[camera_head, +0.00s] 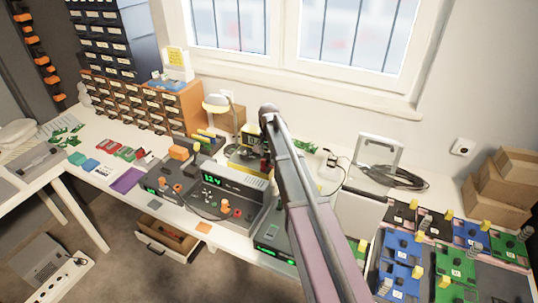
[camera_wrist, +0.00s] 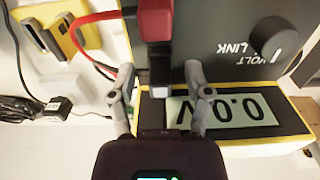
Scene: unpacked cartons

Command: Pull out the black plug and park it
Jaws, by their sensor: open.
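In the wrist view a dark meter (camera_wrist: 225,60) in a yellow casing shows upside down, marked VOLT LINK, with a display (camera_wrist: 222,111) reading 0.0 V. A red plug (camera_wrist: 155,20) stands at its near side. In the head view my arm mostly hides the gripper and the meter.
A yellow block with grey parts (camera_wrist: 65,32) and a black adapter (camera_wrist: 57,107) lie left in the wrist view. Red and dark leads run close to my left finger. In the head view, a console (camera_head: 225,195) and coloured circuit boards (camera_head: 400,248) crowd the bench.

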